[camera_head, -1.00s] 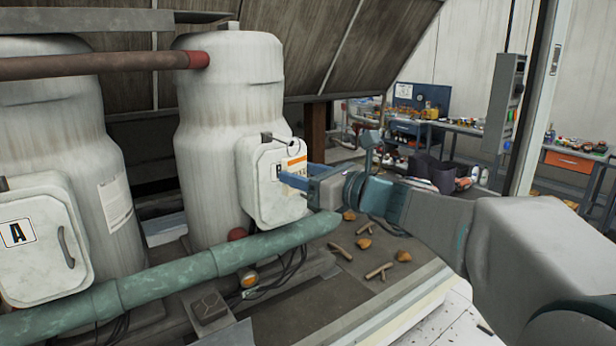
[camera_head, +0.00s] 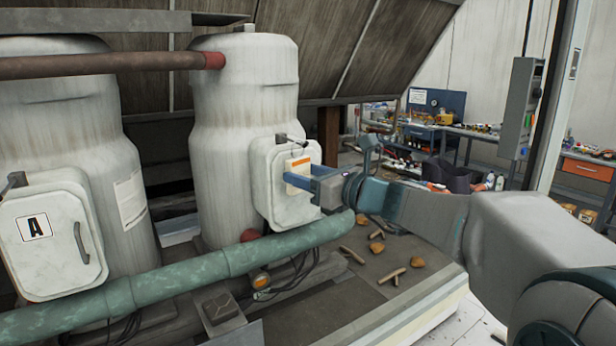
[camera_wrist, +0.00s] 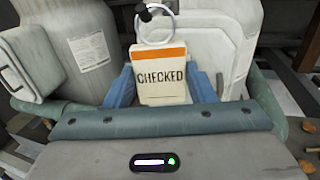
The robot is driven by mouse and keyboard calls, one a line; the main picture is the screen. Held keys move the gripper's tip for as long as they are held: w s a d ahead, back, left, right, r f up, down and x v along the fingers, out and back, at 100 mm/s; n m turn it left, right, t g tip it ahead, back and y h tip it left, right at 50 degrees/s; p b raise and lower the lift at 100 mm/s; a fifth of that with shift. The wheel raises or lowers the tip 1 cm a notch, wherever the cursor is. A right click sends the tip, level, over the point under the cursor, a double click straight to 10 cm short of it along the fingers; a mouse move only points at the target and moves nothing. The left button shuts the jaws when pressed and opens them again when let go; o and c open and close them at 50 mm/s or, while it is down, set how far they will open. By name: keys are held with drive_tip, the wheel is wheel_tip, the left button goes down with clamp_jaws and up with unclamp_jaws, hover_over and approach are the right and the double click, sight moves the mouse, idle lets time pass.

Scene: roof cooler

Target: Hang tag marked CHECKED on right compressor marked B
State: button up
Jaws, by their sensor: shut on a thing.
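The CHECKED tag (camera_wrist: 163,75) is off-white with an orange band and a wire ring (camera_wrist: 155,27) at its top. It hangs upright in front of the right compressor's white box (camera_head: 270,190). A short dark peg (camera_head: 284,138) sticks out above that box; its knob (camera_wrist: 143,11) overlaps the ring's upper left in the wrist view. I cannot tell for certain whether the ring is around the peg. My gripper (camera_wrist: 162,90) is shut on the tag's lower part, with a blue finger at each side. The B label is hidden. The right compressor (camera_head: 243,120) is a pale, stained cylinder.
The left compressor (camera_head: 60,130) has a box marked A (camera_head: 38,227) and its own peg (camera_head: 14,181). A green pipe (camera_head: 190,272) crosses in front, below the boxes; a brown pipe (camera_head: 100,66) crosses above.

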idle(0.4)
drive_tip(key=o, duration=1.1)
drive_tip(key=b+v, duration=0.2)
drive_tip(key=v, duration=1.2)
drive_tip(key=s+a+f+n+g+h, duration=0.1)
drive_tip(key=s+f+n+g+h, duration=0.35)
drive_tip(key=f, duration=0.45)
drive_tip(key=s+a+f+n+g+h, duration=0.2)
drive_tip(key=s+f+n+g, duration=0.1)
drive_tip(key=s+f+n, duration=0.45)
drive_tip(key=shift+s+d+f+n+g+h, duration=0.2)
drive_tip(key=shift+s+d+f+n+h, duration=1.1)
drive_tip(key=shift+f+n, duration=0.85)
drive_tip(key=shift+s+d+f+n+g+h, duration=0.25)
drive_tip(key=shift+s+d+f+n+h, duration=0.75)
drive_tip(key=shift+d+f+n, duration=1.15)
drive_tip(key=shift+s+d+f+n+g+h, duration=0.2)
drive_tip(key=shift+s+d+f+n+h, duration=0.95)
drive_tip(key=shift+n, duration=1.65)
